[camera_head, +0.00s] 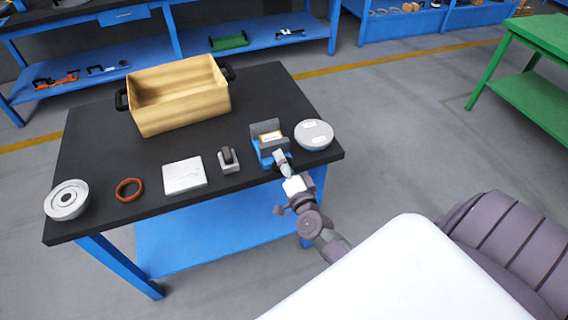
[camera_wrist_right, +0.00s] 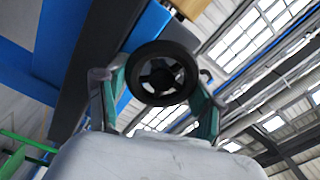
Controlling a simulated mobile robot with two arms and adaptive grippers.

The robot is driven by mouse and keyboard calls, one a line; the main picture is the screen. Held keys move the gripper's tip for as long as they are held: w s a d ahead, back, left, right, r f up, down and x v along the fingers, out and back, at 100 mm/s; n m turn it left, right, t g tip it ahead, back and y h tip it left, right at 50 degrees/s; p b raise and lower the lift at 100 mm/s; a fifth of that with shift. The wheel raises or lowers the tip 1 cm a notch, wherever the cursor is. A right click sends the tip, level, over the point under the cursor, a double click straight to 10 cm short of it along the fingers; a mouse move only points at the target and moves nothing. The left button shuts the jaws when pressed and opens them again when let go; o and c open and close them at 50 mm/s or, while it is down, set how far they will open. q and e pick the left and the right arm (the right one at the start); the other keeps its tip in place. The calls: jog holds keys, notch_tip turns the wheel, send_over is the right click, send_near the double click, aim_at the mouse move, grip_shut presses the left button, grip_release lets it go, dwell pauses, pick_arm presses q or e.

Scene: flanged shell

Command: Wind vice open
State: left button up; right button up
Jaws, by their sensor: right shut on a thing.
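The blue vice (camera_head: 268,152) stands near the front right of the black table, with grey jaws and a small yellowish block (camera_head: 270,136) between them. My right gripper (camera_head: 281,160) is at the front of the vice. In the right wrist view a black handwheel (camera_wrist_right: 161,73) with spokes sits between the two fingers of my right gripper (camera_wrist_right: 158,88), which are closed on its rim. The vice body behind the wheel is mostly hidden there. My left gripper is not in view.
On the table (camera_head: 110,150) are a wooden box (camera_head: 178,98) with black handles, a round grey flanged part (camera_head: 314,134), a small grey clamp-like piece (camera_head: 228,160), a white plate (camera_head: 184,176), an orange ring (camera_head: 129,189) and a round metal part (camera_head: 67,200). A green table (camera_head: 545,35) stands at right.

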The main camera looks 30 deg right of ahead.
jog(key=shift+f, duration=0.1)
jog(key=o, duration=1.1)
jog(key=shift+o, duration=0.2)
jog(key=v, duration=1.2)
